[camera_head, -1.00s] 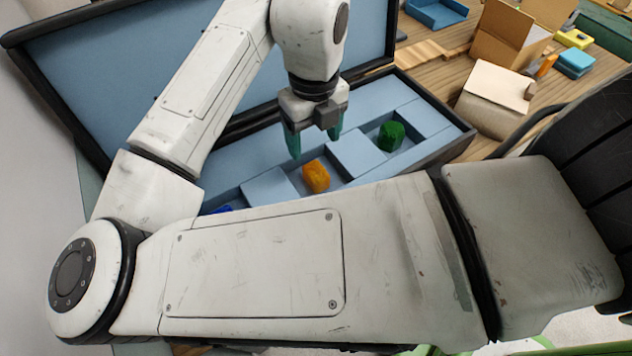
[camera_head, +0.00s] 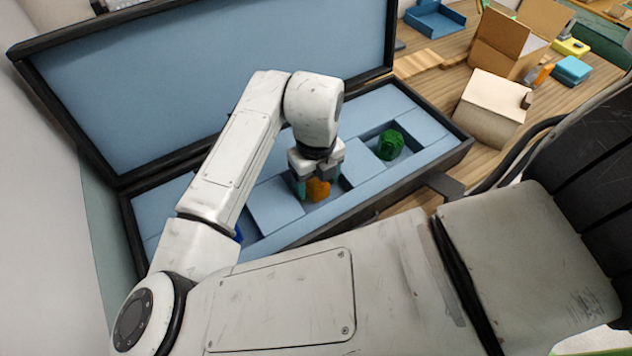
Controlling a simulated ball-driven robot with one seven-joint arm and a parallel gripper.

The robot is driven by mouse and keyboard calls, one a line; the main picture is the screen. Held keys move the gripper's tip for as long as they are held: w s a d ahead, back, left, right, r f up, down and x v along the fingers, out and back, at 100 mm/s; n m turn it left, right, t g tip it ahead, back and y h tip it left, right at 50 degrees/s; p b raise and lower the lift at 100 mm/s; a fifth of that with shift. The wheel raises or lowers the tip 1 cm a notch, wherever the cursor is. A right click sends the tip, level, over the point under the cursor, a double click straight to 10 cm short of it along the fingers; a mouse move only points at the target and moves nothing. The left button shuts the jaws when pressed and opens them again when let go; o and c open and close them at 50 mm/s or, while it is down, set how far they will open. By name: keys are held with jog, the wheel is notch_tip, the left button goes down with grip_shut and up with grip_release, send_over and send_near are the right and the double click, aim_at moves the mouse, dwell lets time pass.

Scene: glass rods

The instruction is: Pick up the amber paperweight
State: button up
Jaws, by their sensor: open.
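The amber paperweight (camera_head: 318,190) is an orange, faceted lump in a compartment of the blue-lined case (camera_head: 352,208). My gripper (camera_head: 317,186) points down into that compartment. Its teal fingers are apart, one on the left of the paperweight and one on the right. The upper part of the paperweight is partly hidden by the gripper. I cannot tell whether the fingers touch it.
A green paperweight (camera_head: 390,145) sits in the compartment to the right. A blue item (camera_head: 239,234) shows partly behind my arm on the left. The open lid (camera_head: 215,80) stands behind. A beige box (camera_head: 490,105) is on the wooden table.

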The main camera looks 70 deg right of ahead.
jog(key=c, duration=1.2)
jog(key=shift+r, duration=0.15)
